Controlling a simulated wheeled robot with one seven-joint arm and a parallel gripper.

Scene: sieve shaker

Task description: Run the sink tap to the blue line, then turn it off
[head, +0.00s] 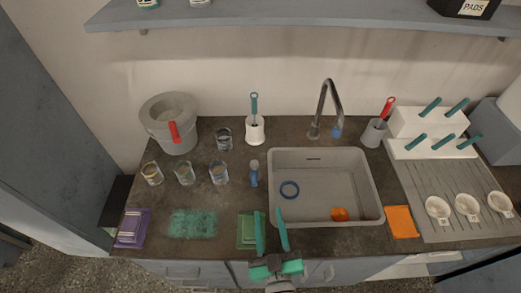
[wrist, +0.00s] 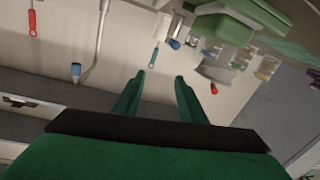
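I see no water running and cannot make out a water level. The curved grey tap (head: 323,100) stands behind the sink, with a blue tip (head: 337,131) on its spout. The tap also shows in the wrist view (wrist: 101,40). I cannot make out a blue line inside the sink. My gripper (head: 270,213) is open and empty, near the sink's front left corner, well away from the tap. Its green fingers show in the wrist view (wrist: 160,76).
Left of the sink are a blue-topped object (head: 254,173), several glass jars (head: 219,173), a grey bucket (head: 170,124) with a red part and a brush in a white holder (head: 255,131). A grey cup (head: 374,133) and a drainboard (head: 440,187) are right. A shelf (head: 300,15) hangs above.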

